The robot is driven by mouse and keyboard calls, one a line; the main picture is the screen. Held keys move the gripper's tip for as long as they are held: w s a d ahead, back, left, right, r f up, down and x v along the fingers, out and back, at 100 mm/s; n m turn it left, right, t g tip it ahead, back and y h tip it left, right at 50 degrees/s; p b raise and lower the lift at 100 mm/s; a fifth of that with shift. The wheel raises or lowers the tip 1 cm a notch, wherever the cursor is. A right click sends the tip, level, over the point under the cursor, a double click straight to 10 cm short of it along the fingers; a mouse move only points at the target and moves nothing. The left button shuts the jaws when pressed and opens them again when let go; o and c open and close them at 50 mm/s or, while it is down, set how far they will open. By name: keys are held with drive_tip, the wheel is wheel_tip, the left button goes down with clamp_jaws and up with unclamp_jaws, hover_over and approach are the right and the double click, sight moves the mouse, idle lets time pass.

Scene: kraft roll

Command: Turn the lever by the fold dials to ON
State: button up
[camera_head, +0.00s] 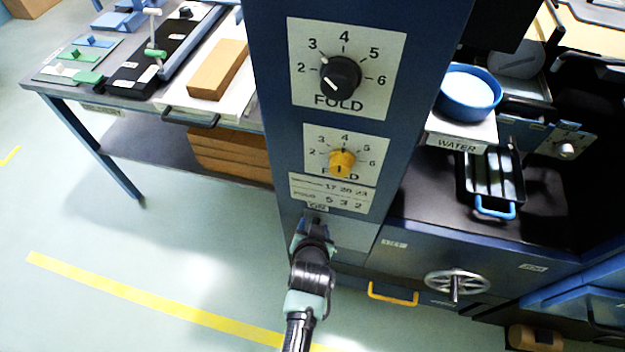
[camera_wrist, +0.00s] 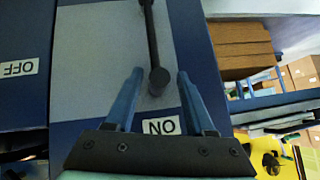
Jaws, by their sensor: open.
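The lever (camera_wrist: 152,40) is a dark rod with a round knob (camera_wrist: 159,78) at its end, on a light grey plate (camera_wrist: 95,60) in the wrist view. It points toward the ON label (camera_wrist: 161,127); the OFF label (camera_wrist: 19,68) is off to the left. My gripper (camera_wrist: 159,79) is open, with a blue finger on each side of the knob and a gap visible on both sides. In the head view my gripper (camera_head: 314,226) is at the foot of the blue column, just below the fold dials, and hides the lever. The black fold dial (camera_head: 341,75) and yellow fold dial (camera_head: 342,163) are above.
The blue column (camera_head: 275,110) stands in the middle. A bench (camera_head: 60,90) with a brown block (camera_head: 218,69) is at the left. At the right are a blue water bowl (camera_head: 468,92), a handwheel (camera_head: 456,284) and a yellow handle (camera_head: 393,294). Open floor lies at front left.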

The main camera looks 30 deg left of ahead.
drive_tip(key=p+v, duration=0.2)
drive_tip(key=v, duration=1)
drive_tip(key=shift+s+r, duration=0.25)
drive_tip(key=shift+d, duration=0.15)
